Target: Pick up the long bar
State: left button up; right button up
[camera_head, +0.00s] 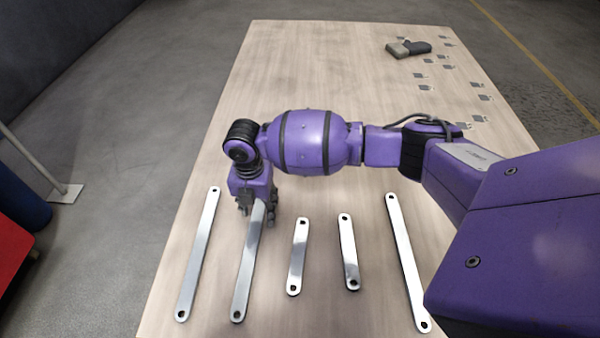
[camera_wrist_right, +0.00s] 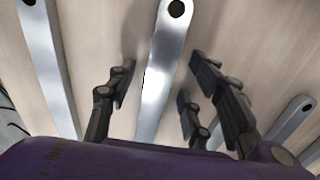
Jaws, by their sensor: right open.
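Three long, flat silver bars with a hole at each end lie on the table: one at the far left (camera_head: 198,255), one second from left (camera_head: 246,275), one at the right (camera_head: 407,262). My right gripper (camera_head: 257,213) is over the far part of the second bar, hiding its far end in the head view. In the right wrist view the gripper (camera_wrist_right: 163,78) is open, with fingers on both sides of this bar (camera_wrist_right: 161,65). Clear gaps show beside the bar; its height below the fingertips is hard to tell. My left gripper is not in view.
Two shorter bars (camera_head: 298,258) (camera_head: 348,252) lie between the second and right long bars. A grey block-like part (camera_head: 408,48) and several small metal plates (camera_head: 446,83) lie at the table's far right. The table's far left (camera_head: 290,60) is clear.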

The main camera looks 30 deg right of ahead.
jog(key=shift+w+r, duration=0.15)
grip_shut()
jog(key=shift+r, duration=0.1)
